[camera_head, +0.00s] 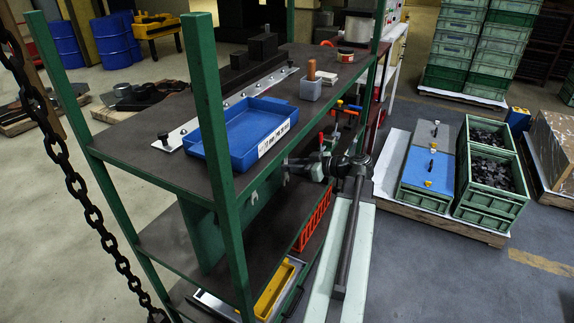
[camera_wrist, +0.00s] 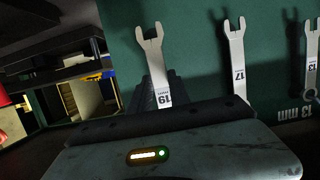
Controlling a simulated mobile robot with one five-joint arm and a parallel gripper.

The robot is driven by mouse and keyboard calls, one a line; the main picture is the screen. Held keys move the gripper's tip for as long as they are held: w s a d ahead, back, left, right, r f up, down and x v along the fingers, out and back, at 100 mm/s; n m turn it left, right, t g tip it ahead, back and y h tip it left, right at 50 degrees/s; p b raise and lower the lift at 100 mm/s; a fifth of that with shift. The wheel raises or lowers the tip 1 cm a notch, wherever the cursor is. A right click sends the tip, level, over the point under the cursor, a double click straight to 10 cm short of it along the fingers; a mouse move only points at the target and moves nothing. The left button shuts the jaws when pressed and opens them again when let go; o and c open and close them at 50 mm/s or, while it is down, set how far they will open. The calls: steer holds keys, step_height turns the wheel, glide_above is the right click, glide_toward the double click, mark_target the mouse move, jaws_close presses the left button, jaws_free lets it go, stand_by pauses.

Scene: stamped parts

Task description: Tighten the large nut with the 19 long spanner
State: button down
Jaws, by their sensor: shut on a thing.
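The spanner marked 19 (camera_wrist: 157,72) is pale metal with an open-ended jaw, and it stands in front of the green panel (camera_wrist: 195,45) in the wrist view. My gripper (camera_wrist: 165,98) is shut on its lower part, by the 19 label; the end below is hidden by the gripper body. Whether the spanner still touches the panel is unclear. A spanner marked 17 (camera_wrist: 236,62) and one marked 13 (camera_wrist: 312,60) are on the panel to its right. In the head view my gripper (camera_head: 290,168) is at the rack's side, below the top shelf. I cannot pick out the large nut.
A rack post (camera_head: 217,150) stands left of my arm. Green crates (camera_head: 490,180) stand on a pallet at right.

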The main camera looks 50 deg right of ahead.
steer(key=s+d, duration=0.1)
steer(key=s, duration=0.5)
steer(key=shift+d, duration=0.3)
